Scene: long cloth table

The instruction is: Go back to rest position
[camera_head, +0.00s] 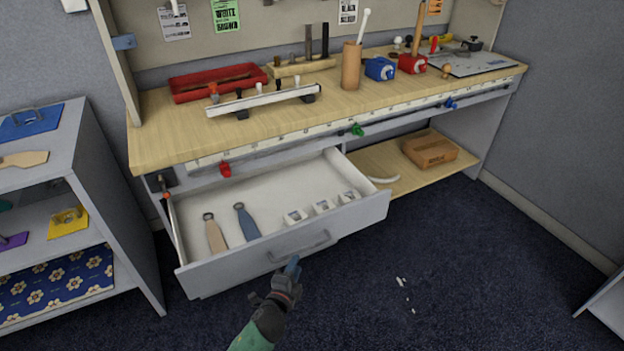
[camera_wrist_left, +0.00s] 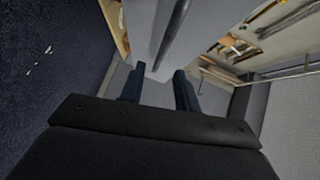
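My left gripper (camera_head: 290,270) is in front of the open drawer (camera_head: 205,286), just below its handle (camera_head: 300,247), at the lower middle of the head view. In the left wrist view my left gripper (camera_wrist_left: 159,86) shows two dark fingers spread apart with nothing held between them. The drawer front lies just beyond the fingertips; I cannot tell if they touch it. My right gripper is in neither view.
The drawer holds a tan tool (camera_head: 214,234), a blue tool (camera_head: 246,222) and small white boxes (camera_head: 322,207). The workbench (camera_head: 160,130) carries a red tray (camera_head: 218,83). A grey shelf (camera_head: 122,215) stands at left. Dark floor (camera_head: 450,270) is mostly clear at right.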

